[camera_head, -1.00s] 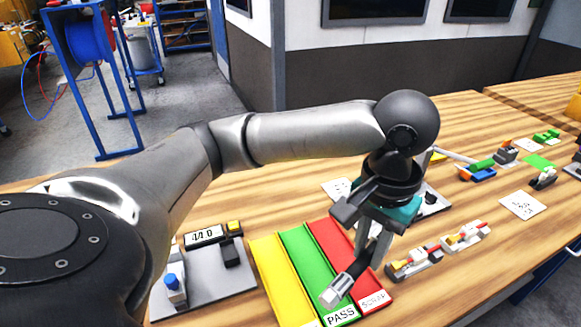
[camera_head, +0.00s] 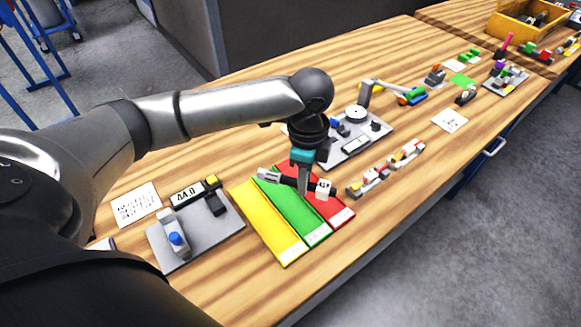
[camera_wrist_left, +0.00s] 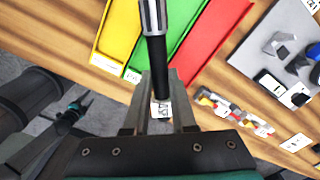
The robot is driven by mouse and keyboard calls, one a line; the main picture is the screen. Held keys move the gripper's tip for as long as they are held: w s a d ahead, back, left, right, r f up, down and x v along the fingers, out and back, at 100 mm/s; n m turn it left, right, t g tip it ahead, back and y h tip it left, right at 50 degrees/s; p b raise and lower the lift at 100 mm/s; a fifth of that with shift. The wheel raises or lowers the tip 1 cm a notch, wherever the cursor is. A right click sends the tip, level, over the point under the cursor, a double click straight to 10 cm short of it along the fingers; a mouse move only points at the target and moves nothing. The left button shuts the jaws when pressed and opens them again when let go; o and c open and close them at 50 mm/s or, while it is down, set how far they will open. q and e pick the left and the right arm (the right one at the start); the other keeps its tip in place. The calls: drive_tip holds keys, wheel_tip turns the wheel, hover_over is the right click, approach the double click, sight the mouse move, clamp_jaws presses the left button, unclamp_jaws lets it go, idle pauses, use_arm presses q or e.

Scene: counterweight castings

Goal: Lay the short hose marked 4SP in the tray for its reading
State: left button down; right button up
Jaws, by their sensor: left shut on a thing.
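My left gripper (camera_head: 303,190) is shut on the short black hose (camera_head: 289,181), which has a silver end fitting and a white tag (camera_head: 323,187) that seems to read 4SP. The hose also shows in the left wrist view (camera_wrist_left: 160,72). It is held above the green and red trays, lying across them in the head view. The yellow tray (camera_head: 262,222), green tray (camera_head: 298,220) and red tray (camera_head: 335,212) lie side by side, empty. The gauge display (camera_head: 187,193) seems to read 44.0. A dark arm end with teal, apparently my right gripper (camera_wrist_left: 80,103), shows small at lower left.
The grey gauge plate (camera_head: 205,238) with a blue-topped post stands left of the trays. A printed sheet (camera_head: 137,204) lies behind it. A grey fixture plate (camera_head: 372,140) stands behind the trays. Small coloured parts (camera_head: 386,170) lie to the right. Bare wood borders the front edge.

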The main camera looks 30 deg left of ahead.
sight(290, 178)
use_arm(q)
drive_tip(key=a+m+p, duration=0.1)
drive_tip(key=m, duration=0.1)
drive_tip(key=a+f+m+p, duration=0.1)
drive_tip(key=m, duration=0.1)
drive_tip(key=shift+w+a, duration=0.1)
drive_tip(key=shift+a+f+m+p, duration=0.3)
drive_tip(key=shift+a+m, duration=0.05)
drive_tip(key=shift+m, duration=0.45)
drive_tip(key=shift+a+f+m+p, duration=0.25)
drive_tip(key=shift+a+m+p, duration=0.05)
drive_tip(key=shift+m, duration=0.5)
drive_tip(key=shift+p, duration=0.6)
drive_tip(key=shift+f+b, duration=1.55)
drive_tip(key=shift+f, duration=1.25)
drive_tip(key=shift+p, duration=0.55)
